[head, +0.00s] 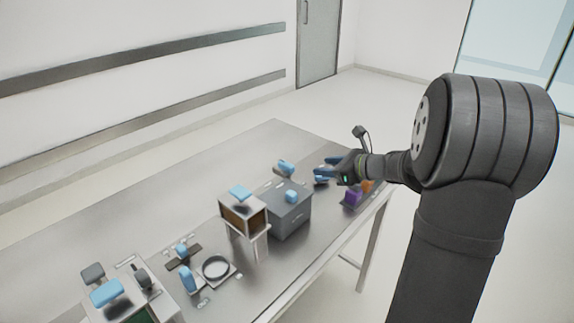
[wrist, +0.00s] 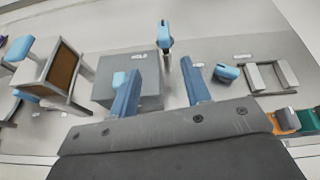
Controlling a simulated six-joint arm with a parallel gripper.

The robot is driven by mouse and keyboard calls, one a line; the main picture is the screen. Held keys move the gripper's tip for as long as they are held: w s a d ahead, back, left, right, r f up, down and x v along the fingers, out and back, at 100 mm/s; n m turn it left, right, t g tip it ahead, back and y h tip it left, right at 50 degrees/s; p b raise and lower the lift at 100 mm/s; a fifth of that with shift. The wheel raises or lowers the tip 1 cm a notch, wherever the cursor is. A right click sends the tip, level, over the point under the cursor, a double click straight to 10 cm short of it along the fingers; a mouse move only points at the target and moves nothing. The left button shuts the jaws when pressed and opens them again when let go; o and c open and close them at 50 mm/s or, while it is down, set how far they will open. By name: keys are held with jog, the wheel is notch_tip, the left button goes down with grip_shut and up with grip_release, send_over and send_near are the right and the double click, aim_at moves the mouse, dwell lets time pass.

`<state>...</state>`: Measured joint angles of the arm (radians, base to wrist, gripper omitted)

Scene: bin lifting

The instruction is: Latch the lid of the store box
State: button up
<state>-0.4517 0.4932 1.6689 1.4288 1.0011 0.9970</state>
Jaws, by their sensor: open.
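A grey box (head: 288,222) stands on the table with a flat top that looks closed. I cannot make out a latch for certain. My gripper (head: 322,169) is open and empty, above the table right of the box. Its blue fingers (wrist: 161,66) show apart in the wrist view.
A white stand with a brown panel (head: 240,218) is left of the grey box. Purple and orange blocks (head: 353,198) lie near the right table edge. A round dish (head: 215,267) and blue-handled fixtures are at the front left. The table's back left is clear.

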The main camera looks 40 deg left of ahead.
aim_at(289, 164)
jog(key=shift+m, duration=0.8)
jog(key=x, duration=1.7)
jog(key=shift+w, duration=0.25)
jog(key=shift+r, duration=0.1)
grip_shut()
